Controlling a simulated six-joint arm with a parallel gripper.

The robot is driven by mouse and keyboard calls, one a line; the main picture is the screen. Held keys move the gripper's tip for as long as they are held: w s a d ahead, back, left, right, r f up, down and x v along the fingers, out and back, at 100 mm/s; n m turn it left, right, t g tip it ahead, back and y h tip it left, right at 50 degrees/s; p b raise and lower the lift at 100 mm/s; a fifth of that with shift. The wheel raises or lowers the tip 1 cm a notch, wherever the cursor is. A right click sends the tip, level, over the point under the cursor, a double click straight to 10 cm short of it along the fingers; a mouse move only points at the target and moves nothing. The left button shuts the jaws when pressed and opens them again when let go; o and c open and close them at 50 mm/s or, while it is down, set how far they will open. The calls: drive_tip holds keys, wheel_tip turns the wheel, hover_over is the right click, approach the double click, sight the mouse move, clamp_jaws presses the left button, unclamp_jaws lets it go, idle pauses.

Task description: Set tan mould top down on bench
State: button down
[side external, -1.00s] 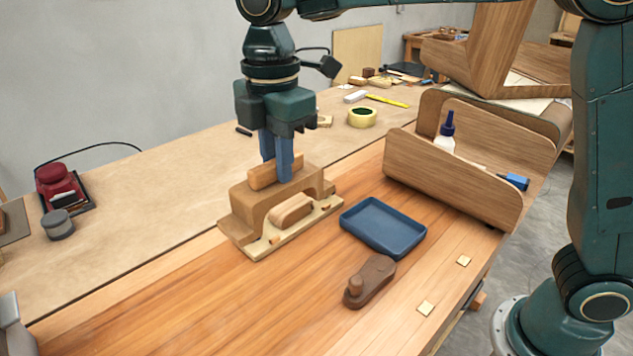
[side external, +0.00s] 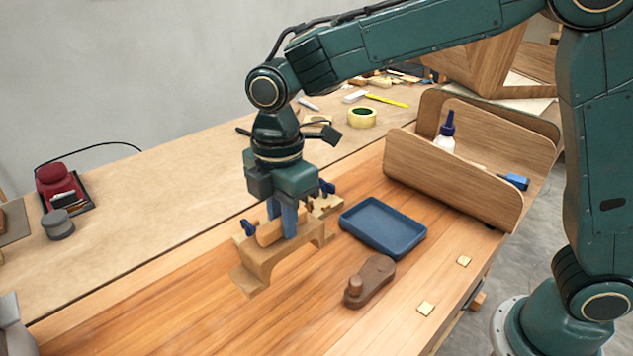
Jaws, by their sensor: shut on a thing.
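My gripper (side external: 283,228) is shut on the wooden handle (side external: 269,234) of the tan mould top (side external: 284,256), an arch-shaped block with a foot at each end. The mould top is in front of the mould base (side external: 331,203), apart from its earlier seat on it. It looks level and low over the bench (side external: 180,310); I cannot tell whether its feet touch the wood. The pale base shows only in part, with blue clamp-like parts (side external: 327,188) at its ends. The rest of the base is hidden behind the mould top and my gripper.
A blue tray (side external: 383,228) lies to the right, with a brown wooden plane-like tool (side external: 369,282) in front of it. A curved wooden holder (side external: 452,182) with a glue bottle stands at the back right. The front left bench is clear.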

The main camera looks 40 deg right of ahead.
sight(285, 246)
wheel_tip(285, 246, down, 6)
drive_tip(key=shift+r, duration=0.15)
drive_tip(key=shift+f, duration=2.15)
drive_tip(key=shift+f, duration=0.1)
drive_tip(key=c, duration=1.3)
unclamp_jaws()
wheel_tip(285, 246, up, 12)
drive_tip(key=shift+r, duration=0.1)
